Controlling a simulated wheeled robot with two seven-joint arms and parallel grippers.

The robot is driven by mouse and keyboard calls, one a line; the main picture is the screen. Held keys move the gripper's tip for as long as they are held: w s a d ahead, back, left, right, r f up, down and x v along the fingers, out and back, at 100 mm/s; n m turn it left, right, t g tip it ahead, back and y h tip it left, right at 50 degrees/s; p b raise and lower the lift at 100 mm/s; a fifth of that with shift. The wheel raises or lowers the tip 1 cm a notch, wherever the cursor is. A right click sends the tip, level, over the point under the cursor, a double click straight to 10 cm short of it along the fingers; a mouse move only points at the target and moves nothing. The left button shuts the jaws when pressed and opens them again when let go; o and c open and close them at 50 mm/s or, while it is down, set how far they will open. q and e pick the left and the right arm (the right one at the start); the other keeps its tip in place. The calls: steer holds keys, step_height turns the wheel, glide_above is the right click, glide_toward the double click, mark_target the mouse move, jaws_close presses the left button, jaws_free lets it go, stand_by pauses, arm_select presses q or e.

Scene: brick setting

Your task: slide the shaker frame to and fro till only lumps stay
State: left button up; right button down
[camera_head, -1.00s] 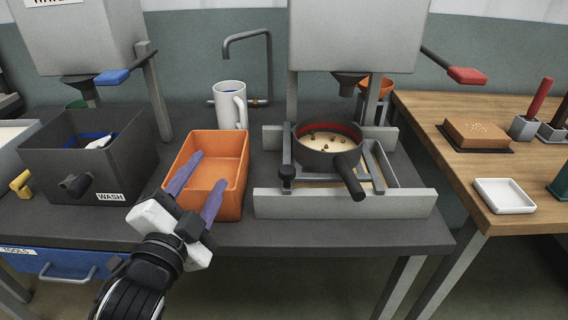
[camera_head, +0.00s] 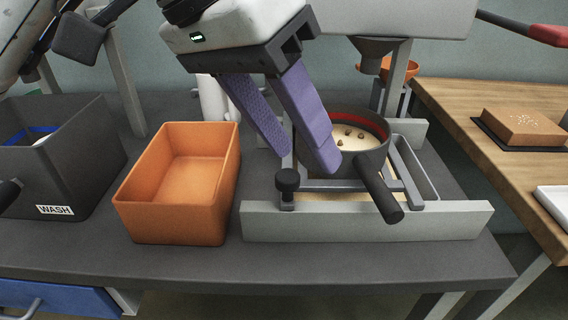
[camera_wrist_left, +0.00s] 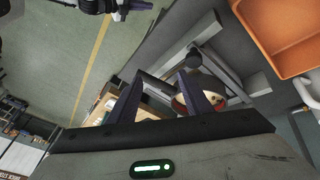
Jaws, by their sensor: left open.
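The grey shaker frame (camera_head: 406,172) sits between pale rails (camera_head: 365,222), with a dark knob (camera_head: 287,182) at its front left corner. A dark round sieve (camera_head: 372,158) with a red inner band and a handle rests on it, holding pale powder with several brown lumps. My left gripper (camera_head: 307,160) is open, its purple fingers pointing down over the sieve's left side and hiding part of it and of the frame. Contact cannot be told. The knob also shows in the left wrist view (camera_wrist_left: 193,59), beyond the fingers. My right gripper (camera_wrist_left: 132,8) shows small at that view's top; its opening is unclear.
An empty orange bin (camera_head: 178,215) stands left of the rails, and a dark WASH tub (camera_head: 75,175) further left. A funnel (camera_head: 380,50) hangs behind the sieve. A wooden table (camera_head: 450,120) with a brown block (camera_head: 524,127) is at right.

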mark_target(287, 175)
arm_select(q)
steer(key=w+a+t+y, duration=0.2)
steer(key=w+a, duration=0.1)
steer(key=a, duration=0.1)
steer(key=shift+m, duration=0.3)
steer(key=b+x, duration=0.2)
steer(key=x, duration=0.7)
steer(key=shift+d+f, duration=0.1)
steer(key=shift+d, duration=0.1)
